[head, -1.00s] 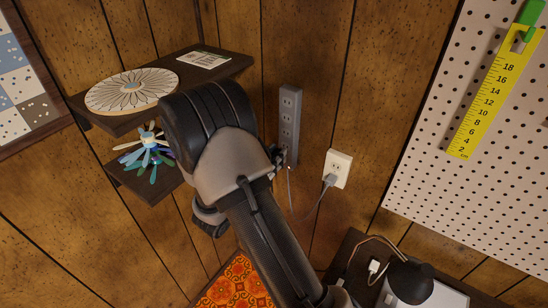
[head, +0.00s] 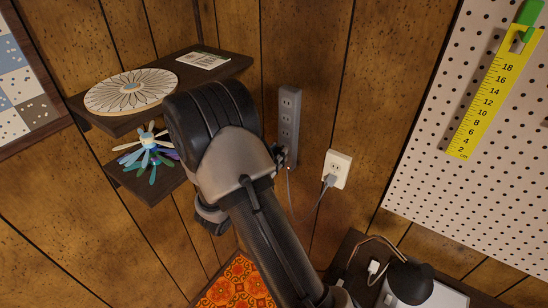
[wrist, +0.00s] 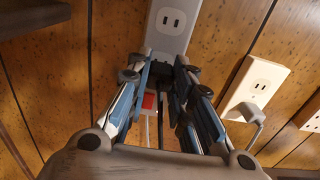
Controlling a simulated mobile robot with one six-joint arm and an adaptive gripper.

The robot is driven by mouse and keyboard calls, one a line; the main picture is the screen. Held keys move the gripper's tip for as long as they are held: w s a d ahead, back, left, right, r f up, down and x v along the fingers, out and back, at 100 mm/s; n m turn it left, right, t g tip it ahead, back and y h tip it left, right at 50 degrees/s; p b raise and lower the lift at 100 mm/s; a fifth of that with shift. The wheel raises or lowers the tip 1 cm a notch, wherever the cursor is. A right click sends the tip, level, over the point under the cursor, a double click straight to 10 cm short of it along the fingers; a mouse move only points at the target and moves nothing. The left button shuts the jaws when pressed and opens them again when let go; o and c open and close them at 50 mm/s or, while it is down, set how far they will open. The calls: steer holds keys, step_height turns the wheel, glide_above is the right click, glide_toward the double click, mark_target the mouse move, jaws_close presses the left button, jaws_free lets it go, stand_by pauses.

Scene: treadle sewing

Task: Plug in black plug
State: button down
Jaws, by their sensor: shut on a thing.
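The grey power strip (head: 289,118) is mounted upright on the wood-panel wall, and its upper sockets are bare. In the wrist view the strip (wrist: 173,25) runs down between my fingers, with a red switch (wrist: 149,101) lower down. My gripper (wrist: 163,62) is shut on the black plug (wrist: 161,72), which is at the strip's lower part. A dark cord runs down from the plug. I cannot tell whether its prongs are in a socket. In the head view my arm hides most of the gripper and the plug.
A white wall outlet (head: 337,169) right of the strip holds a grey plug (head: 329,181) with a cord. Dark shelves (head: 221,70) are at left, holding a round patterned plate (head: 130,92). A pegboard (head: 440,110) is at right; a black lamp (head: 409,279) stands below it.

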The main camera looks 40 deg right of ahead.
steer(key=shift+x, duration=0.9)
steer(key=c, duration=1.3)
jaws_free()
steer(key=shift+c, duration=0.2)
steer(key=v, duration=1.2)
steer(key=shift+d, duration=0.1)
